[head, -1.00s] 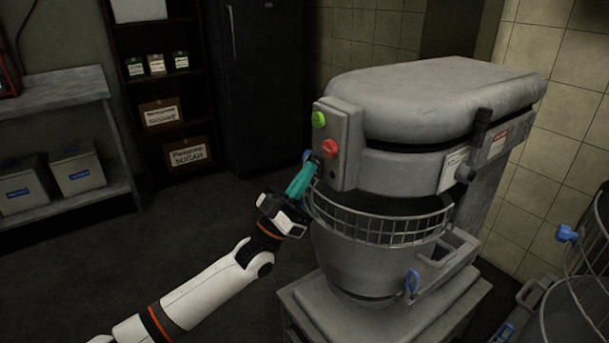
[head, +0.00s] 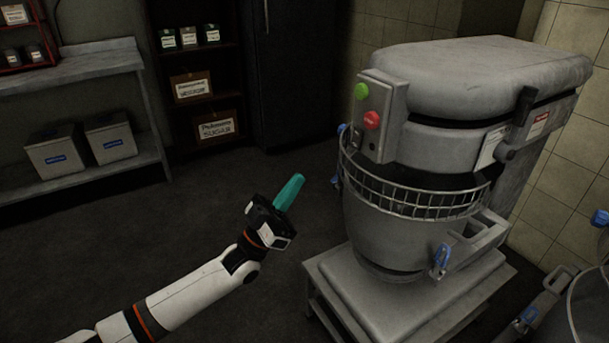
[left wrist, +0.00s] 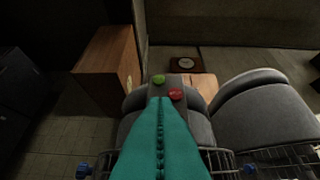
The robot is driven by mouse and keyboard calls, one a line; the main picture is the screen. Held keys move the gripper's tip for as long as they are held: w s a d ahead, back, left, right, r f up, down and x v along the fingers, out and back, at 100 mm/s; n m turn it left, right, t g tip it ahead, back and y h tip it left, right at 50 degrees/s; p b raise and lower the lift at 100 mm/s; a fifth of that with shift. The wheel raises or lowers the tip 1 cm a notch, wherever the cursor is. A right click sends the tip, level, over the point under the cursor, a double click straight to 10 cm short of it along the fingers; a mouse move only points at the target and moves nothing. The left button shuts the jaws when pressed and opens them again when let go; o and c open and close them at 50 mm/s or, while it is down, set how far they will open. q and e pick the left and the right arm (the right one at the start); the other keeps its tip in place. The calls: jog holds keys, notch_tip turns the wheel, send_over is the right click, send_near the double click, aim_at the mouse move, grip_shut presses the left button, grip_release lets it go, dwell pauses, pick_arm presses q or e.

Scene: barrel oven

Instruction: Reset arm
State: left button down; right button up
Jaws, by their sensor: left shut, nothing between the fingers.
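My left gripper (head: 291,190) has teal fingers pressed together and empty. It is in open air to the left of the grey mixer (head: 470,85), apart from it. In the left wrist view the shut teal fingers (left wrist: 160,135) point toward the mixer, whose green button (left wrist: 159,79) and red button (left wrist: 176,94) show just beyond the tips. In the head view the green button (head: 362,91) and red button (head: 372,120) sit on the mixer's control box. My right gripper is not in view.
The mixer's wire guard (head: 415,195) and bowl stand on a low grey base (head: 420,310). A shelf (head: 90,75) with bins is at the left, and a dark cabinet (head: 290,70) at the back. Another metal vessel (head: 590,300) is at the lower right. The floor around my left gripper is clear.

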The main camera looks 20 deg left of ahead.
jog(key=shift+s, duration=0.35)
